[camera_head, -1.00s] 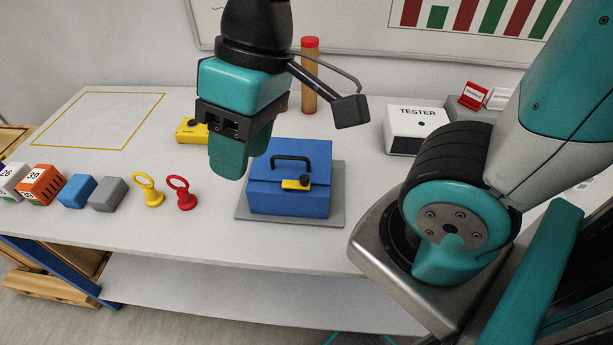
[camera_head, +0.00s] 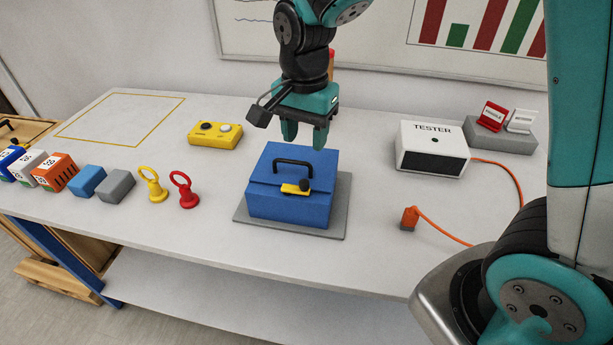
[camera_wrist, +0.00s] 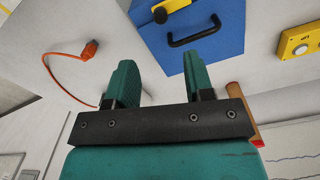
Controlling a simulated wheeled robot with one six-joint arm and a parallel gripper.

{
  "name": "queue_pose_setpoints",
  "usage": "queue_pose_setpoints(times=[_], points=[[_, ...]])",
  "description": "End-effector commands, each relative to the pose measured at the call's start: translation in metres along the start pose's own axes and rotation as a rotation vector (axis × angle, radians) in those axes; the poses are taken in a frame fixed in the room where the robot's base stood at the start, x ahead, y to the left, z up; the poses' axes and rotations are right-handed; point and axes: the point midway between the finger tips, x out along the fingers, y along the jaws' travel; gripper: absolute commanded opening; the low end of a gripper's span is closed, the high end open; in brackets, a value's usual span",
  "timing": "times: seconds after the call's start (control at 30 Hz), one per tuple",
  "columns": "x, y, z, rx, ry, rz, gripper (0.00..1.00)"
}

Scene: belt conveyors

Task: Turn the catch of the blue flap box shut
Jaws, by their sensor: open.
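The blue flap box (camera_head: 290,205) stands on a grey pad (camera_head: 338,215) on the table, its lid down with a black handle on top. Its catch (camera_head: 296,188), a yellow bar with a black knob, lies roughly crosswise on the front edge of the lid. My gripper (camera_head: 305,143) is open and empty, pointing down just behind and above the box, apart from it. In the wrist view my gripper's two teal fingers (camera_wrist: 157,88) show below the blue box (camera_wrist: 215,35), and the yellow catch (camera_wrist: 168,10) is cut by the top edge.
A yellow button box (camera_head: 214,135) stands at left behind the blue box. Red and yellow ring pegs (camera_head: 185,190) and several blocks are to the left. A white tester (camera_head: 432,150) and an orange cable plug (camera_head: 409,218) are to the right.

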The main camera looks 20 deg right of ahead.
Motion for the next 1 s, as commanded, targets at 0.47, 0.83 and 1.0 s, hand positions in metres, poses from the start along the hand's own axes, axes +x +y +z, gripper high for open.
queue_pose_setpoints(times=[0.47, 0.83, 1.0], points=[[0.094, -0.002, 0.003, -0.006, -0.001, 0.002, 0.48], [0.107, -0.002, 0.003, -0.007, 0.000, -0.002, 0.48], [0.107, -0.002, 0.003, -0.007, 0.000, -0.002, 0.30]])
